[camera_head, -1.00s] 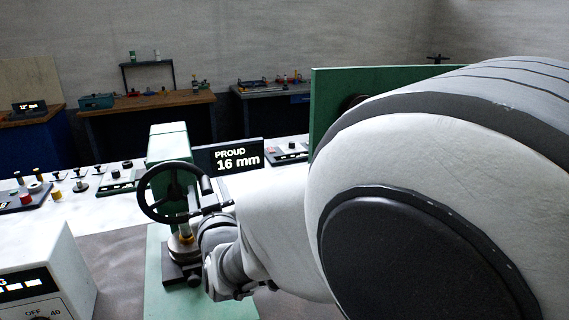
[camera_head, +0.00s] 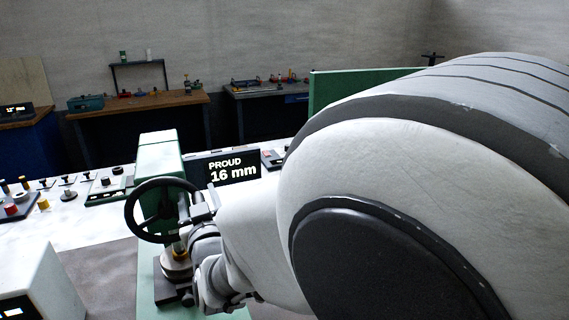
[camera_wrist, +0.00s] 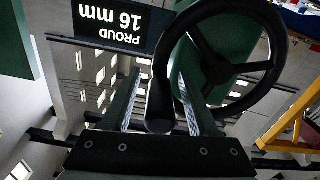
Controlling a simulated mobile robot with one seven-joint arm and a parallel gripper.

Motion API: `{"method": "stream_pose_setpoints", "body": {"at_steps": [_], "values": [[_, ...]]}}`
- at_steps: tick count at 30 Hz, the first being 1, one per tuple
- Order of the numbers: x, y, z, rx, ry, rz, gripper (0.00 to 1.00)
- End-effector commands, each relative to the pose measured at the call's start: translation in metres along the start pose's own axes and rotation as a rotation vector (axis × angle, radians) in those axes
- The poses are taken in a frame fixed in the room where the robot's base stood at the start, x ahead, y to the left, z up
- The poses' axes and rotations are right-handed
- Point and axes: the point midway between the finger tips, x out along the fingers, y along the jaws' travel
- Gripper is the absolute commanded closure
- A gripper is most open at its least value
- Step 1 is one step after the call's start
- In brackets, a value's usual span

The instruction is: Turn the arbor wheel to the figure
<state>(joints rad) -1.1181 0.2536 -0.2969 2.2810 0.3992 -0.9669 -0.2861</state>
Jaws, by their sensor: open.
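The black arbor wheel (camera_head: 138,232), a spoked handwheel, is on the front of a green machine head (camera_head: 160,158). In the wrist view the wheel's rim (camera_wrist: 277,62) fills the upper right. A dark crank handle (camera_wrist: 160,108) sticks out from the rim towards the camera. My gripper (camera_wrist: 158,92) is open, with one finger on each side of this handle; I see a gap on both sides. In the head view my gripper (camera_head: 206,204) is at the wheel's right side, partly hidden by my wrist. The display (camera_head: 234,168) reads "PROUD 16 mm".
A white box (camera_head: 45,285) with a display stands at the lower left. Knobs and buttons, including a red one (camera_head: 11,210), line the bench (camera_head: 70,231) at left. A green panel (camera_head: 345,84) rises behind my arm. Wooden workbenches (camera_head: 140,102) stand further back.

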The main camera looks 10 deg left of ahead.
Motion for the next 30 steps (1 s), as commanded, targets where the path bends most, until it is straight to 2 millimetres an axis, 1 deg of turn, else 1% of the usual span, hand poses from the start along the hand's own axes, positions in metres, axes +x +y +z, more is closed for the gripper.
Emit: {"method": "stream_pose_setpoints", "body": {"at_steps": [3, 4, 8, 9, 11, 12, 13, 14, 30], "values": [[0.0, -0.0001, 0.0001, 0.0, 0.0, 0.0, 0.4], [0.0, -0.0001, 0.0001, 0.0, 0.0, 0.0, 0.43], [0.0, -0.0001, 0.0, 0.0, 0.0, 0.0, 0.67], [0.0001, 0.0, -0.0001, 0.0, 0.0, 0.0, 0.74], [0.0001, 0.0003, -0.0001, 0.0, 0.0, 0.001, 0.85], [0.0001, 0.0005, -0.0002, 0.0, 0.0, 0.001, 0.92], [0.0002, 0.0006, -0.0002, 0.0, 0.001, 0.001, 0.97], [0.0002, 0.0007, -0.0003, 0.0, 0.001, 0.002, 1.0], [0.0007, 0.0026, -0.0016, 0.003, 0.003, 0.006, 1.0]]}}
